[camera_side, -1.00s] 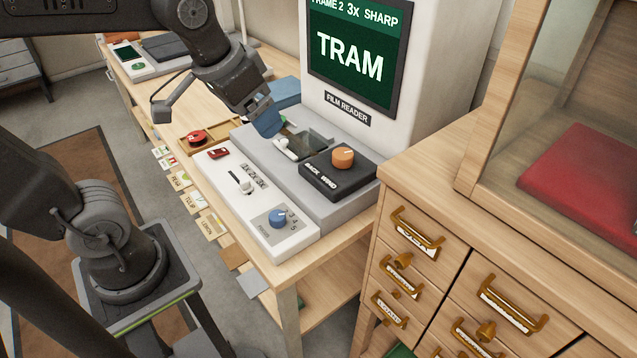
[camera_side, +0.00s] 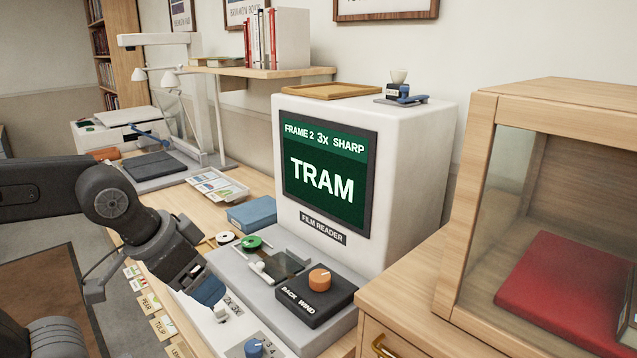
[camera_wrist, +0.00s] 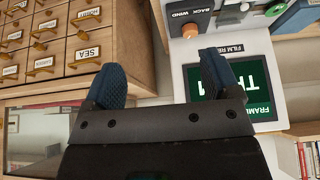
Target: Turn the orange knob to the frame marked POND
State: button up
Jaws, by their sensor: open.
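The orange knob (camera_side: 320,279) stands on a black block marked BACK and WIND (camera_side: 312,300) on the grey base of the film reader. The reader's screen (camera_side: 325,180) reads FRAME 2, 3x, SHARP and TRAM. My gripper (camera_side: 208,292) is over the white control panel, left of the knob and apart from it. Its blue fingers are open with nothing visible between them in the wrist view (camera_wrist: 163,70). The knob also shows beyond the fingers in the wrist view (camera_wrist: 190,29). My gripper partly hides the panel's 1x 2x 3x markings.
A blue numbered dial (camera_side: 254,347) is on the front of the control panel. A wooden cabinet with a glass front (camera_side: 540,200) stands to the right.

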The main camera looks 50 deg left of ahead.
dwell(0.4)
jog(key=n+g, duration=0.5)
jog(key=n, duration=0.4)
send_over(320, 275)
notch_tip(320, 275, down, 9)
notch_tip(320, 275, down, 14)
jog(key=shift+r, duration=0.2)
jog(key=c, duration=0.9)
